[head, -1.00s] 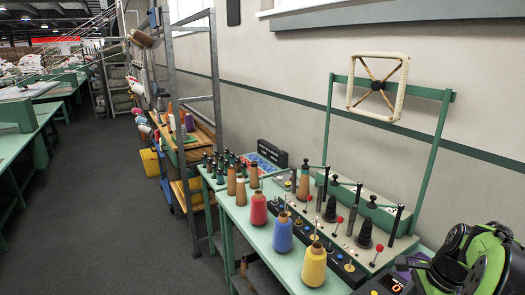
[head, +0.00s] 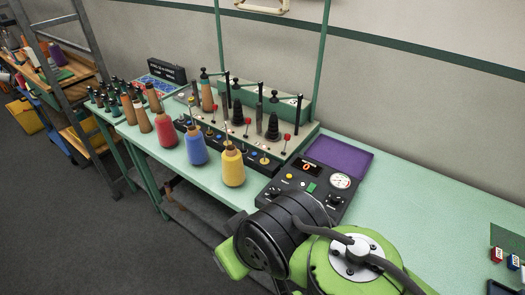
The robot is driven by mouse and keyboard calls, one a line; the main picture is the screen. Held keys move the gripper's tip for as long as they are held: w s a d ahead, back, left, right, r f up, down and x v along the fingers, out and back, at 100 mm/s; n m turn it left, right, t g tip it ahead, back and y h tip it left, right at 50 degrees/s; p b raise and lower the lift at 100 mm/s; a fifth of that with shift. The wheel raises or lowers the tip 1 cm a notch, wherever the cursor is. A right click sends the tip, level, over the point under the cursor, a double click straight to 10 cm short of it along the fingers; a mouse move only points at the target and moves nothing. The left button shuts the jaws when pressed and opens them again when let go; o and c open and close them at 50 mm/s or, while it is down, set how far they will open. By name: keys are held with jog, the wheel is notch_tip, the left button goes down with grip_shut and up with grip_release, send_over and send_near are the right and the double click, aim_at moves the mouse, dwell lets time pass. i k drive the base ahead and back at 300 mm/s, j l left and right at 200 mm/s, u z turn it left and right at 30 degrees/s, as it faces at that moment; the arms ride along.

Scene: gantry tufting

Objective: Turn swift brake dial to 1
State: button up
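A dark control box (head: 311,189) stands on the green bench, with a small lit display (head: 308,168), a round white gauge (head: 342,181), a yellow button, a green button and black knobs. One black knob (head: 273,191) is at its left, another black knob (head: 334,200) at its lower right. I cannot read their labels or settings, so I cannot tell which is the swift brake dial. The lower bars of the cream swift (head: 262,6) show at the top edge. My green and black arm is in front of the box; my gripper is out of view.
Red, blue and yellow yarn cones (head: 233,168) stand along the front bench edge, left of the box. Behind them is a winder (head: 257,130) with upright posts and red-tipped levers. A purple pad (head: 338,157) lies behind the box. The green bench (head: 425,205) is mostly clear to the right.

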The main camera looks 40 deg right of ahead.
aim_at(335, 200)
jog(key=z, duration=1.7)
